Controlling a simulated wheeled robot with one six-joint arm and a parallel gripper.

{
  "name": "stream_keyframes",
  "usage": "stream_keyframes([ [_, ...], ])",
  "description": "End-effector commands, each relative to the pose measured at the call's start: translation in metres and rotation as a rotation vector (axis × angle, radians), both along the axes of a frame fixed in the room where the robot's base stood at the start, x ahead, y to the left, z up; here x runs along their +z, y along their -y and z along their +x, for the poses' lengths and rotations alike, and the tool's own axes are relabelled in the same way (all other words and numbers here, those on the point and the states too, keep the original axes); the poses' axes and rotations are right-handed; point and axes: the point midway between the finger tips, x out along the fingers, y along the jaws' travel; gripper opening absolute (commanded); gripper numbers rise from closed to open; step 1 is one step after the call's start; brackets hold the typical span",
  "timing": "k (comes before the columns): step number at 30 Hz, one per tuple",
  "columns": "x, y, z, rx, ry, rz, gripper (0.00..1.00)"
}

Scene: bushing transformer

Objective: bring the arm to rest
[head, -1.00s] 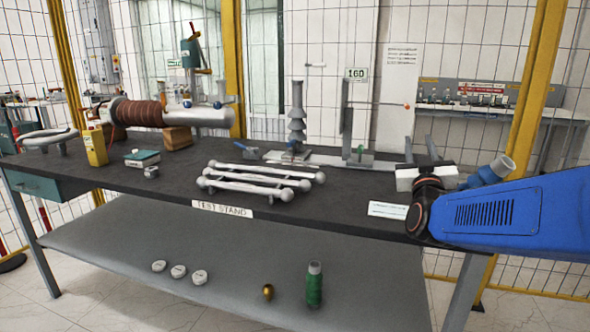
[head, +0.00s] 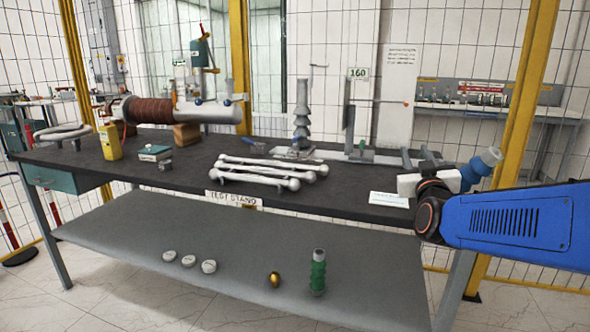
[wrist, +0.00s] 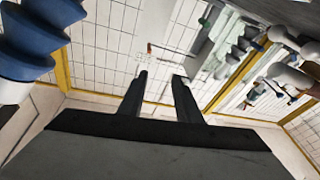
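My gripper (head: 417,156) is at the right end of the dark test stand table (head: 340,192) in the head view, at the end of my blue arm. Its two grey fingers point away from me. The wrist view shows the gripper (wrist: 160,76) with its fingers apart and nothing between them. A blue ribbed insulator (head: 479,170) stands just right of the gripper in the head view. It also fills the upper left of the wrist view (wrist: 30,42). My arm hides its lower part.
Grey rods (head: 262,173), a grey ribbed insulator (head: 302,115) and a brown coil (head: 150,110) are on the table. A green insulator (head: 318,272), a gold piece (head: 274,279) and several white discs stand on the lower shelf (head: 235,245). Yellow-posted mesh fencing stands behind.

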Motion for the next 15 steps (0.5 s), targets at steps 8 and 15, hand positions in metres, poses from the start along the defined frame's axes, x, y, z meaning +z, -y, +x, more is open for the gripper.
stream_keyframes([
  [8, -0.035, -0.015, -0.023, 0.081, -0.193, 0.054, 0.31],
  [15, -0.091, -0.031, -0.074, 0.153, -0.481, 0.125, 0.31],
])
